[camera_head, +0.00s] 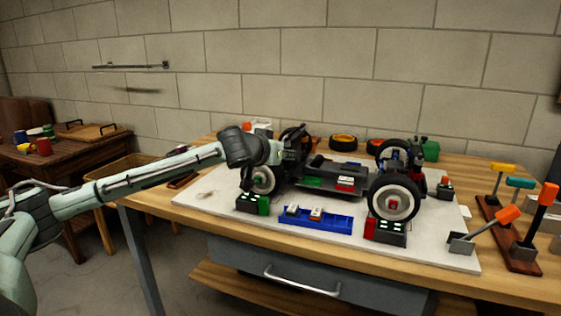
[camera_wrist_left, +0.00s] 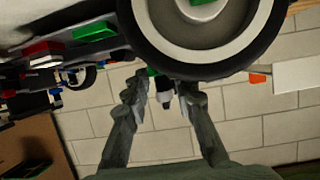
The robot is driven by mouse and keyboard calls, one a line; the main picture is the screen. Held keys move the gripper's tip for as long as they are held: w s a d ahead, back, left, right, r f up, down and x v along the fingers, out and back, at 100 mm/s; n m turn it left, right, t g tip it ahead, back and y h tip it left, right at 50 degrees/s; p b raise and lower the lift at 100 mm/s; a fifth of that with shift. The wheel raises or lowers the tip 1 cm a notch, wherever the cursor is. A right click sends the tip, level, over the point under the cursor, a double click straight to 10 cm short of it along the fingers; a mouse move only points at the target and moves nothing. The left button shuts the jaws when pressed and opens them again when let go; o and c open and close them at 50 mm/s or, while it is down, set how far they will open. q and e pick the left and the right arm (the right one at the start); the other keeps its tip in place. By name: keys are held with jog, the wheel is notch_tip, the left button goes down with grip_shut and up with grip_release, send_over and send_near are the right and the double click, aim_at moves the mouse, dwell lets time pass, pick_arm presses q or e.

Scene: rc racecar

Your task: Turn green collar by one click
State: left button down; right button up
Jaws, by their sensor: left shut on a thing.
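The black RC car (camera_head: 330,172) sits on a pale mat, raised on its supports. My left gripper (camera_head: 272,155) is at the car's left end, above and behind the wheel (camera_head: 263,180). In the left wrist view the gripper (camera_wrist_left: 165,84) has its fingertips on either side of a small upright part with a dark, light-tipped end (camera_wrist_left: 163,92), just past the tyre (camera_wrist_left: 205,65). A small green piece, seemingly the green collar (camera_wrist_left: 152,72), shows between the fingertips, mostly hidden by the fingers and tyre. My right gripper is not in view.
A blue tray (camera_head: 316,222) and black-topped blocks (camera_head: 250,203) stand in front of the car. Loose wheels (camera_head: 343,143) lie behind it. A rack of coloured-handled tools (camera_head: 510,235) stands at the right.

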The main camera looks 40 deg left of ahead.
pick_arm(q)
jog(key=shift+w+d+n+y, duration=0.1)
jog(key=shift+d+n+y, duration=0.3)
jog(key=shift+n, duration=0.1)
jog(key=shift+a+n+g+y, duration=0.1)
jog(key=shift+n+g+y, duration=0.4)
jog(key=shift+n+y, duration=0.3)
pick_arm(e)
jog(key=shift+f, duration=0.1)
pick_arm(q)
jog(key=c, duration=1.2)
grip_release()
jog(key=v, duration=1.2)
jog(key=shift+f, duration=0.1)
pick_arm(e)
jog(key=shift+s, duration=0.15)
